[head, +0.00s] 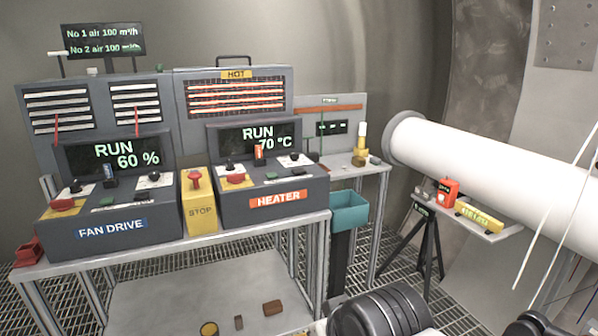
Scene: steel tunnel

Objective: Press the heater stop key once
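The heater console (315,192) is a dark grey box with an orange HEATER label, on the bench right of the yellow STOP box. Its screen (280,138) reads RUN 70 °C. A red mushroom-shaped key (236,179) sits at the left of its sloping top. A black knob (230,165) is behind the red key, an orange-topped lever (259,152) is in the middle, and another black knob (294,157) sits on a white plate at right. I cannot read which is marked stop. My gripper is not in view; dark, rounded parts at the bottom seem to be my arm.
Left stands the fan drive console (112,228), with its own red key (65,205). Between the consoles is the yellow STOP box (200,211) with a red button. A teal bin (350,212) hangs at the bench's right. A tripod table (480,226) stands beneath a white pipe (470,160).

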